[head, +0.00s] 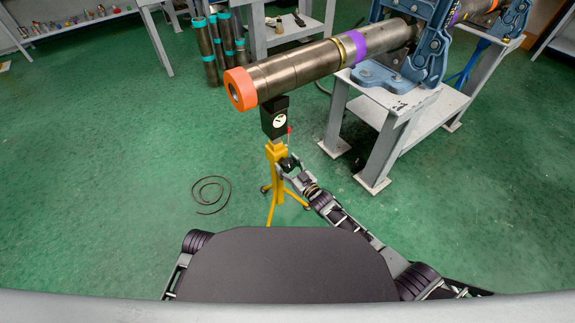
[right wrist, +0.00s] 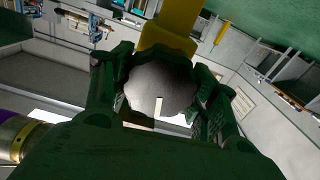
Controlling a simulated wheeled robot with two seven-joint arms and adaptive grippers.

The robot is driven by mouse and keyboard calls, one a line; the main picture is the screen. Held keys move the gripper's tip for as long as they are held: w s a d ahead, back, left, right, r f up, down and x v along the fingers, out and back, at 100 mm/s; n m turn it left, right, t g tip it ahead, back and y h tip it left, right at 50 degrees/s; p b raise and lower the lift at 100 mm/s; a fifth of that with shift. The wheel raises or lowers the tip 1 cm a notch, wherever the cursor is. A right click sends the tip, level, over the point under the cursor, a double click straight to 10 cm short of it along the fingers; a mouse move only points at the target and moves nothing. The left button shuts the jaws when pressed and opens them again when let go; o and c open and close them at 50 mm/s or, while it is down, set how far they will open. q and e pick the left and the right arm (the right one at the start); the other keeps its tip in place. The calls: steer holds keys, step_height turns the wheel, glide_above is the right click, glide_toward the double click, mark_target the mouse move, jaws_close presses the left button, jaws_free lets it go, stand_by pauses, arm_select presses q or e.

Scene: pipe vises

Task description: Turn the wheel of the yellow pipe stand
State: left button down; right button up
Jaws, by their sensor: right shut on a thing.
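The yellow pipe stand (head: 275,195) stands on the green floor on splayed legs. Its black top block (head: 272,116), with a white round dial, is under the front end of a long brown pipe (head: 310,68). My right gripper (head: 288,168) is at the stand's upper post, on its right side. In the right wrist view, the stand's grey round wheel (right wrist: 160,92) sits between the two fingers, which are shut on it; a yellow part (right wrist: 170,38) of the stand shows behind. My left gripper is not in view.
The pipe has an orange end (head: 240,90) and runs back to a blue vise (head: 425,45) on a grey bench (head: 392,118). A coiled cable (head: 211,194) lies on the floor left of the stand. Several upright pipes (head: 207,52) stand further back. The floor at left is clear.

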stand_by(0.4)
steer(key=o, duration=1)
steer(key=shift+o, duration=0.2)
steer(key=shift+s+d, duration=0.1)
steer(key=shift+s, duration=0.05)
steer(key=v, duration=1.1)
steer(key=shift+s+d, duration=0.2)
steer(key=shift+s, duration=0.05)
steer(key=shift+f, duration=0.1)
